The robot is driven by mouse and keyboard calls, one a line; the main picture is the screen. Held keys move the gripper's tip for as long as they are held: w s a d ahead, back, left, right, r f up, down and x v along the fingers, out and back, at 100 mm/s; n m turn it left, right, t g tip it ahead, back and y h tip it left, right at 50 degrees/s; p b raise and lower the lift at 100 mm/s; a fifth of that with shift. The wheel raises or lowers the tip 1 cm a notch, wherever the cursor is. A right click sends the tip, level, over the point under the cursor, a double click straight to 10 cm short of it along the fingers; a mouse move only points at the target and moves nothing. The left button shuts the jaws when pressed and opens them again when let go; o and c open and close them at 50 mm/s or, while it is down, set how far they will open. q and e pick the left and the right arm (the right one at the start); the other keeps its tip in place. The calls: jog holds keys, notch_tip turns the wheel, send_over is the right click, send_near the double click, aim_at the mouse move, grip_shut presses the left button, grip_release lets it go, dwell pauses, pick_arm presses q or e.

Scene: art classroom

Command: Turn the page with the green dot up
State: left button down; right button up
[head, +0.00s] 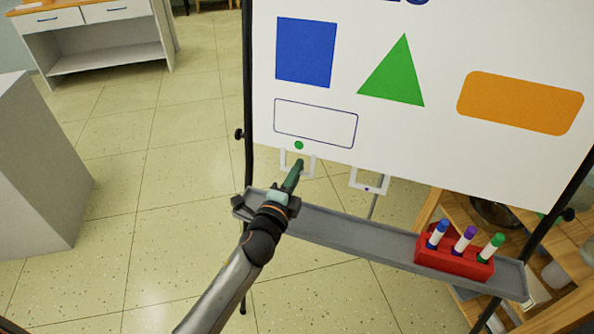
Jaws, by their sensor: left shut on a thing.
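A white page (350,60) hangs on an easel, with a blue square, a green triangle, an orange rounded shape and an empty outlined box. A green dot (298,145) sits near its lower edge, with a white loop handle (312,165) just below. My left gripper (298,166) is shut on this handle, and its fingers cover part of it. A second white handle (356,178) with a small purple dot (367,189) hangs to the right, apart from my gripper. My right gripper is out of view.
A grey easel tray (350,228) runs below my gripper. A red holder (453,262) with blue, purple and green markers stands at its right end. A wooden shelf (432,212) is behind the easel. A grey block (35,165) stands far left; the floor between is clear.

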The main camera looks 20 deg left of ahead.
pick_arm(q)
jog(key=shift+s, duration=0.1)
jog(key=s+r+p, duration=0.3)
jog(key=s, duration=0.5)
jog(key=shift+s, duration=0.35)
jog(key=shift+r, duration=0.1)
jog(key=s+r+p, duration=0.3)
jog(key=s+r, duration=0.1)
jog(key=s, duration=0.4)
jog(key=shift+r, duration=0.35)
dwell(0.3)
